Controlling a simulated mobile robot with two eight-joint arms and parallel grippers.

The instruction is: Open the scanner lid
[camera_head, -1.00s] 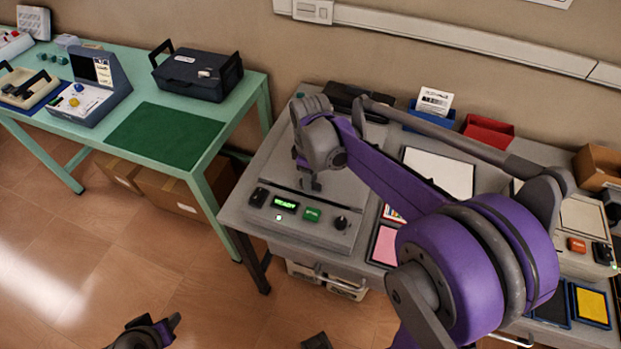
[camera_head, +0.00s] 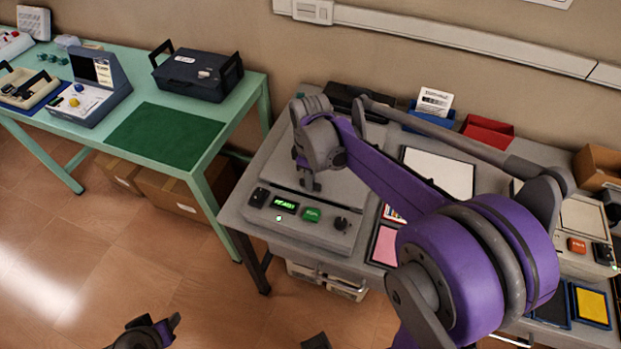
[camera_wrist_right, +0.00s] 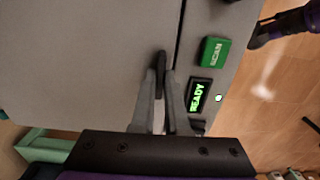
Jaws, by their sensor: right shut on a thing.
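The scanner (camera_head: 334,240) is a flat grey device at the left end of the right-hand table. Its front panel has a lit READY display (camera_wrist_right: 199,96) and a green SCAN button (camera_wrist_right: 214,52). The grey scanner lid (camera_wrist_right: 80,60) lies flat or nearly flat; a narrow dark gap shows along its front edge. My right gripper (camera_head: 312,185) is over this front edge. In the right wrist view its fingers (camera_wrist_right: 162,85) are closed on the small dark lid handle (camera_wrist_right: 161,60). My left gripper (camera_head: 150,332) is low at the bottom edge, away from the scanner; its jaws are unclear.
My right arm crosses above the table, hiding part of it. A white sheet (camera_head: 438,172), a blue tray (camera_head: 430,117) and a red tray (camera_head: 488,131) are right of the scanner. A green table (camera_head: 228,135) with a dark case (camera_head: 197,78) stands left. Floor is clear in front.

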